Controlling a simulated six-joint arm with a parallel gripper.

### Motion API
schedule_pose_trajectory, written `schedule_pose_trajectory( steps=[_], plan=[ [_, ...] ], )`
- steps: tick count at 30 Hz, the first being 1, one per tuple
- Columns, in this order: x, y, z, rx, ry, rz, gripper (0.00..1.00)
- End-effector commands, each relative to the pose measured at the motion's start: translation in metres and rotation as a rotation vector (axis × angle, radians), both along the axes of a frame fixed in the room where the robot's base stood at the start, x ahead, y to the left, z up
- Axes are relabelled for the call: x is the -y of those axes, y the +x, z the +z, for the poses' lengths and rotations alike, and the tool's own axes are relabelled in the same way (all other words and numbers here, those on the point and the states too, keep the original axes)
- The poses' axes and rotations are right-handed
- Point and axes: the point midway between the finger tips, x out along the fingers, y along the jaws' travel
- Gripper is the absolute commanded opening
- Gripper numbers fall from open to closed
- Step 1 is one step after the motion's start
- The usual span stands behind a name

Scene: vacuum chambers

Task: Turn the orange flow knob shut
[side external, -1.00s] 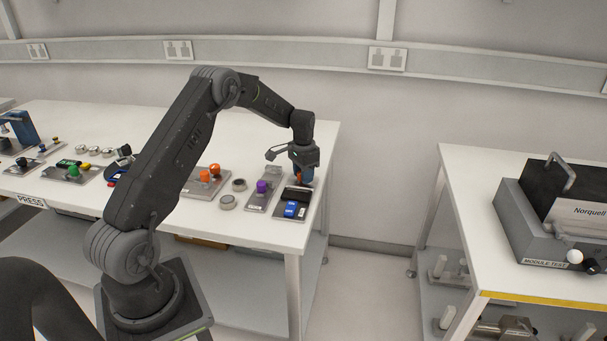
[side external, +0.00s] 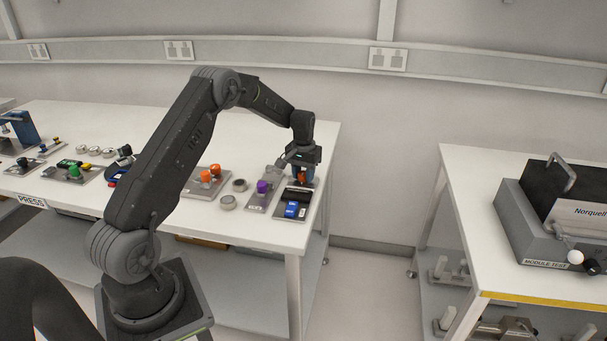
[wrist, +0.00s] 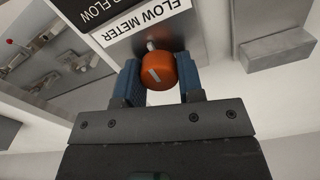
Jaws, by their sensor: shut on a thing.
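The orange flow knob (wrist: 160,72) sits between the two blue fingers of my gripper (wrist: 161,82) in the wrist view, and the jaws are shut on it. A pale index line shows on its face. A white "FLOW METER" label (wrist: 150,19) is next to it on the grey plate. In the side view my gripper (side external: 301,181) points down at the far right end of the bench, with a bit of orange showing at its fingers. The dark flow meter unit (side external: 296,197) with a blue part (side external: 291,209) lies just in front.
A purple knob (side external: 263,187) on a grey plate stands just left of my gripper. Two other orange knobs (side external: 210,173) are further left on their own plate. A gap separates this bench from the right table (side external: 470,180).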

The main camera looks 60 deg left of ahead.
Motion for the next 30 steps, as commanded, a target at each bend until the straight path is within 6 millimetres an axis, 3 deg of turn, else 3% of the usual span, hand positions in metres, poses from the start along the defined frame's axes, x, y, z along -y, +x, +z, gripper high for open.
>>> schedule_pose_trajectory(
  steps=[10, 11, 18, 26, 30],
  plan=[
    [0.0, 0.001, 0.001, 0.004, 0.0, 0.007, 0.11],
    [0.0, 0.001, 0.001, 0.004, 0.0, 0.007, 0.36],
    [0.0, 0.0, 0.001, 0.002, 0.0, 0.005, 0.59],
    [0.0, 0.0, 0.001, 0.001, 0.0, 0.004, 0.6],
    [0.0, 0.001, 0.011, 0.003, 0.001, 0.004, 0.6]
  ],
)
